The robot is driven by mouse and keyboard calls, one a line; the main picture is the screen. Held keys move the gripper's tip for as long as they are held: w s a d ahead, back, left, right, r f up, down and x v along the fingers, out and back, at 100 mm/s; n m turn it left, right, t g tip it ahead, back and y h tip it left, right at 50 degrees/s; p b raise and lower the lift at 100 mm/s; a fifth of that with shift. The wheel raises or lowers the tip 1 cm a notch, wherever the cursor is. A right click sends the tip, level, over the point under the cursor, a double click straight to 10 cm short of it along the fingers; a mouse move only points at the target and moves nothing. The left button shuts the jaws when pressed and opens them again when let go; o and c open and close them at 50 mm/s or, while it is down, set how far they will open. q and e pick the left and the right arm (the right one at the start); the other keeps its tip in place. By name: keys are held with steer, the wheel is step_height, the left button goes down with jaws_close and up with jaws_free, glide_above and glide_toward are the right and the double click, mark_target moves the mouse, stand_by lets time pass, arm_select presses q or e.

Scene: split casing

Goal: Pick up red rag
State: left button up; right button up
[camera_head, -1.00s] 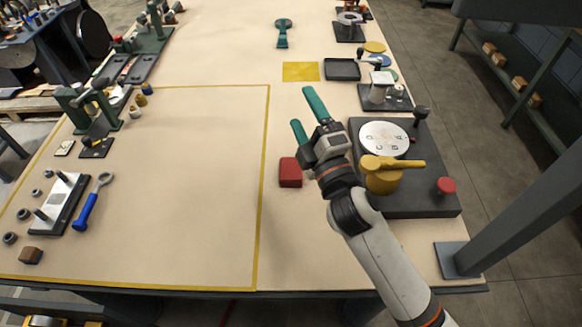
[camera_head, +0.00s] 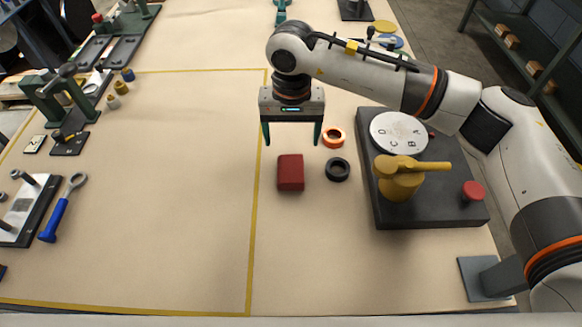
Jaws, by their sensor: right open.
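The red rag (camera_head: 290,172) shows as a small folded red block lying flat on the table, just right of the yellow tape line. My right gripper (camera_head: 292,138) points down with its two green fingers apart. It is open and empty, and in the picture its fingertips are just beyond the rag's far edge. They look to be above the table, but the exact height is hard to tell. My left gripper is not in view.
An orange ring (camera_head: 333,137) and a black ring (camera_head: 337,170) lie close to the right of the rag. A dark base (camera_head: 430,208) with a lettered white dial (camera_head: 398,134) and a yellow handle (camera_head: 400,175) stands further right. The taped area (camera_head: 180,190) at left is mostly clear.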

steer(key=p, duration=0.1)
glide_above(291, 168)
step_height(291, 168, down, 6)
steer(key=shift+w+d, duration=0.1)
steer(key=shift+f+p, duration=0.95)
steer(key=shift+f, duration=1.75)
steer(key=c, duration=1.1)
